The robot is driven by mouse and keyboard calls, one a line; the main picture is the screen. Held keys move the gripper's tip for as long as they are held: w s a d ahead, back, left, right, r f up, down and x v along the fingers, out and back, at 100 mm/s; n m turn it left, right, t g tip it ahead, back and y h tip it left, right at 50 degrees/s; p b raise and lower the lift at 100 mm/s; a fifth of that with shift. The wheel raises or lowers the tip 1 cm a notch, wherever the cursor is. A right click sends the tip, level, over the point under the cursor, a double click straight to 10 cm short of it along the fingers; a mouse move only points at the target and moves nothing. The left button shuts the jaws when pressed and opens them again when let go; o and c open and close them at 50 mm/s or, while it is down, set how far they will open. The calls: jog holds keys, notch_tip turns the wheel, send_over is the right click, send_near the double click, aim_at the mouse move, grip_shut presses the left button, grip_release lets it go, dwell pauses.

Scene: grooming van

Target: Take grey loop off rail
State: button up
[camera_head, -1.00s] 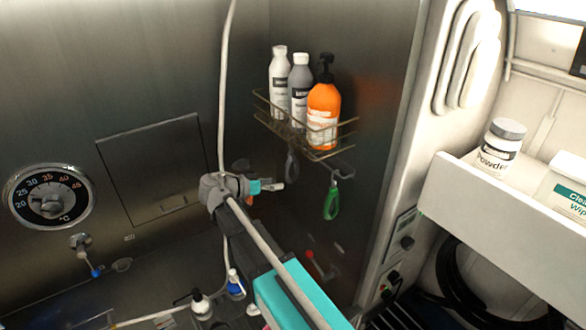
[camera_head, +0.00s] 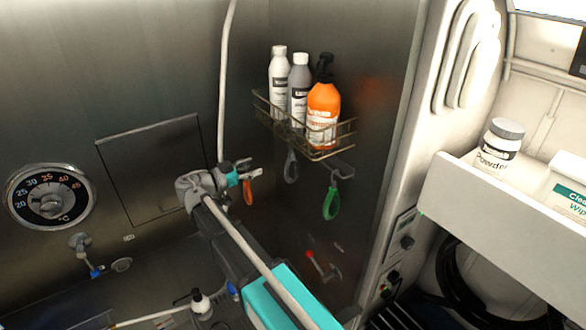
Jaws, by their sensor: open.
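The grey loop (camera_head: 291,167) hangs below the wire basket, between the orange loop and the green loop. The orange loop (camera_head: 249,192) hangs at the left, partly behind my gripper. The green loop (camera_head: 332,203) hangs at the right. The rail (camera_head: 344,169) shows at its right end under the basket; the rest is mostly hidden. My gripper (camera_head: 254,170) is open and empty, left of the grey loop and apart from it in the picture. Its fingers point right, just above the orange loop; I cannot tell whether they touch it.
The wire basket (camera_head: 345,128) above holds a white bottle (camera_head: 278,82), a grey bottle (camera_head: 299,90) and an orange pump bottle (camera_head: 323,108). A red-knobbed lever (camera_head: 322,265) is on the wall below. A white shelf (camera_head: 490,235) juts out at the right.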

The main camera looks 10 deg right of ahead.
aim_at(288, 155)
jog(key=x, duration=0.8)
jog(key=shift+d, duration=0.1)
jog(key=shift+x, duration=2.55)
jog(key=shift+s+f, duration=0.1)
jog(key=shift+s, duration=0.05)
grip_shut()
